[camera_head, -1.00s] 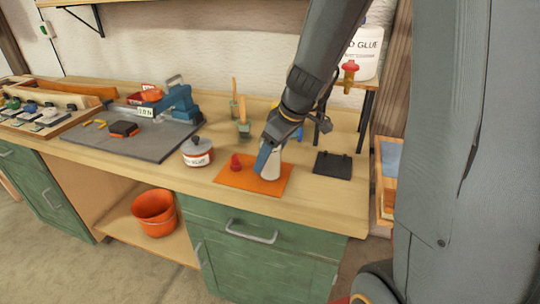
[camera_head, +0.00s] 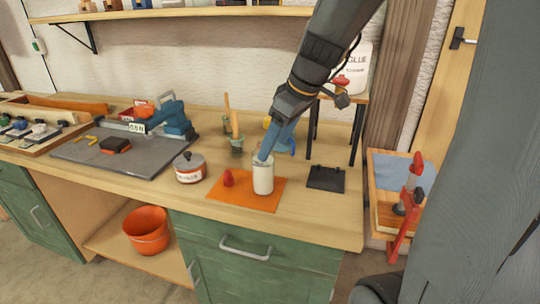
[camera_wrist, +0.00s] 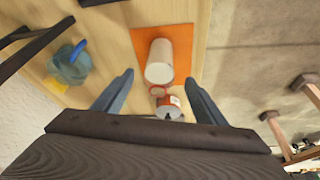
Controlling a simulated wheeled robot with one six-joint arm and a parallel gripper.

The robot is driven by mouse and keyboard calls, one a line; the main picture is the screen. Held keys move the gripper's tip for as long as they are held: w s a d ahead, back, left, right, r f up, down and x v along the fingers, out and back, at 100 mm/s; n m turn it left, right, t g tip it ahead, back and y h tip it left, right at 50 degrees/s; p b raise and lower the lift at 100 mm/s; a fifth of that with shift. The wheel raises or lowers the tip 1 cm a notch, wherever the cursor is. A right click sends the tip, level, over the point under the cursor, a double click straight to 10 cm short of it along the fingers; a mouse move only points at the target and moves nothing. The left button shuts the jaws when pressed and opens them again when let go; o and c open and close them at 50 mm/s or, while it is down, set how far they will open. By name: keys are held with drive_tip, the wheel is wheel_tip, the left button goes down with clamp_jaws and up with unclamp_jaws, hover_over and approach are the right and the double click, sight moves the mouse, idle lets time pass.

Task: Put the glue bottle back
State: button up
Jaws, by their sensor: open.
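The white glue bottle (camera_head: 263,177) stands upright on the orange mat (camera_head: 225,190) on the workbench. Its red nozzle cap (camera_head: 228,178) sits apart from it, on the mat to its left. My gripper (camera_head: 264,154) is at the bottle's top in the head view and hides part of its rim. In the wrist view my gripper (camera_wrist: 159,79) has its blue fingers spread wide, with the bottle (camera_wrist: 163,60) seen between and beyond the tips, not gripped. I cannot tell the exact gap.
A labelled pot (camera_head: 190,168) stands left of the mat, brushes in holders (camera_head: 236,145) behind, and a black plate (camera_head: 326,178) to the right. A large glue tub (camera_head: 354,70) sits on a raised shelf at the back right.

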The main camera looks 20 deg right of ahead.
drive_tip(key=s+f+m+g+h, duration=0.1)
drive_tip(key=s+f+m, duration=0.1)
drive_tip(key=s+f, duration=0.2)
drive_tip(key=s+a+f+m+g+h, duration=0.1)
drive_tip(key=s+f+m, duration=0.2)
drive_tip(key=s+f, duration=0.1)
drive_tip(key=s+a+f+m+g, duration=0.1)
drive_tip(key=s+f+m, duration=0.1)
drive_tip(key=s+f, duration=0.2)
drive_tip(key=shift+s+a+f+m+h, duration=0.1)
drive_tip(key=shift+s+a+m+h, duration=0.1)
drive_tip(key=shift+s, duration=0.4)
drive_tip(key=shift+s+a+f+m+h, duration=0.1)
drive_tip(key=shift+s+m+h, duration=0.1)
drive_tip(key=shift+s, duration=0.4)
